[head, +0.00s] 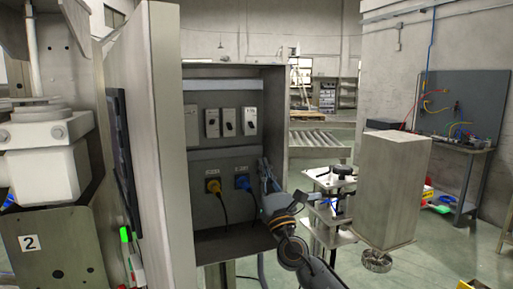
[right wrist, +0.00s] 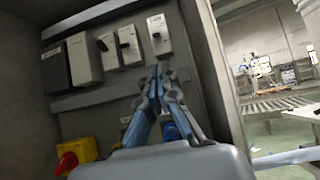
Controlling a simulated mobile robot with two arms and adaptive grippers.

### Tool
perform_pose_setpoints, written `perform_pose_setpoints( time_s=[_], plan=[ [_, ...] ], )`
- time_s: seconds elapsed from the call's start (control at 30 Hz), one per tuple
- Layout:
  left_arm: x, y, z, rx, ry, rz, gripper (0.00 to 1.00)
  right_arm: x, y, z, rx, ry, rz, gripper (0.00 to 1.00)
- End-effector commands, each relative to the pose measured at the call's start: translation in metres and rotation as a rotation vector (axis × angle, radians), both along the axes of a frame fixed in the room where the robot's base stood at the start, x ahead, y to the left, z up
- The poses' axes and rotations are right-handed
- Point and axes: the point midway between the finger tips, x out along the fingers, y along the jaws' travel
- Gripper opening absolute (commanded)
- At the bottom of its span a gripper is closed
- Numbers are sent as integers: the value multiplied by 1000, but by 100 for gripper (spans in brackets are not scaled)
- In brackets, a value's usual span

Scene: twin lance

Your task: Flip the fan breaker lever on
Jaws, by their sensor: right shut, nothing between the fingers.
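An open grey cabinet (head: 275,95) holds a row of breakers. In the head view these are a left breaker (head: 212,123), a middle breaker (head: 229,121) and a right breaker (head: 249,121), each with a small dark lever. The right wrist view shows the right breaker (right wrist: 158,38), the middle one (right wrist: 130,46) and the left one (right wrist: 108,52). Their labels are too small to read, so I cannot tell which is the fan's. My right gripper (head: 263,163) is shut and empty; its tips (right wrist: 160,70) appear just below the right breaker. My left gripper is not in view.
Below the breakers are a yellow plug (head: 213,186) and a blue plug (head: 242,182) with black cables. The cabinet's open door (head: 165,140) stands at left. A roller conveyor (head: 315,140) and a grey box (head: 392,190) are at right.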

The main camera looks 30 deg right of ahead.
Motion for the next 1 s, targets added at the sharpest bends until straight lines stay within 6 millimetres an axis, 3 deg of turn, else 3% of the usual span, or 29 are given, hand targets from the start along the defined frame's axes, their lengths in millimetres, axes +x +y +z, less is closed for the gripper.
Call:
perform_pose_setpoints(
  time_s=[0.5, 1.0],
  plan=[
    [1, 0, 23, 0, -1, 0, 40, 61, -15, 55, 3, -1, 1, 0],
    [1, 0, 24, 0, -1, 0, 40, 72, -17, 62, 2, 0, 2, 0]
  ],
)
